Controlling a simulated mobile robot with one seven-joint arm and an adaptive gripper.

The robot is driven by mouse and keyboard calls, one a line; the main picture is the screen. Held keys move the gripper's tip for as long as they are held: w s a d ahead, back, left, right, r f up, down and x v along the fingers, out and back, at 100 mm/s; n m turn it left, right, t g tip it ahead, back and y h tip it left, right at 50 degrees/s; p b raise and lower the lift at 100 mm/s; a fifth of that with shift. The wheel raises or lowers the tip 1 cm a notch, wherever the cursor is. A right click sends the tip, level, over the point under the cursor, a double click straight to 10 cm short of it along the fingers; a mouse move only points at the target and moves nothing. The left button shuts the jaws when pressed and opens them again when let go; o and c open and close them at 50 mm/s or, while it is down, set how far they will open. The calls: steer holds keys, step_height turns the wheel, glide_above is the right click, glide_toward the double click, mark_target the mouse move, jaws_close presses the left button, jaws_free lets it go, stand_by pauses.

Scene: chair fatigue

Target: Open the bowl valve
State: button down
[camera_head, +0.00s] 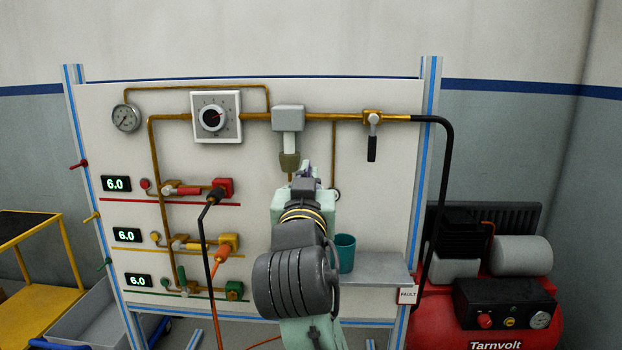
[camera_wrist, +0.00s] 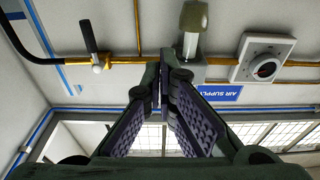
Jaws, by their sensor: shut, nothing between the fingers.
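The filter unit (camera_head: 289,118) is a grey block on the brass pipe at the top of the panel, with an olive bowl (camera_head: 289,160) hanging under it. A thin brown stem shows below the bowl; its lower part is hidden behind my arm, and I cannot make out a valve handle there. My gripper (camera_head: 305,172) is just below and right of the bowl, apart from it in the picture. In the upside-down wrist view, the bowl (camera_wrist: 193,16) shows beyond the fingertips, to their right. My gripper (camera_wrist: 162,66) is shut and empty.
A black lever (camera_head: 372,148) hangs from the main pipe at right. A teal cup (camera_head: 345,253) stands on the grey shelf (camera_head: 375,268). A regulator dial (camera_head: 214,117) is left of the filter. Coloured hose fittings fill the lower left. A red compressor (camera_head: 400,335) stands right.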

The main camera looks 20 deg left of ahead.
steer(key=p+x, duration=0.2)
steer(key=x, duration=0.7)
steer(key=shift+s+d+f, duration=0.1)
steer(key=shift+s+f, duration=0.1)
steer(key=shift+f, duration=0.8)
steer(key=shift+s+d+f, duration=0.1)
steer(key=shift+s+f, duration=0.15)
steer(key=shift+f, duration=0.7)
steer(key=shift+f, duration=0.1)
steer(key=shift+m, duration=0.4)
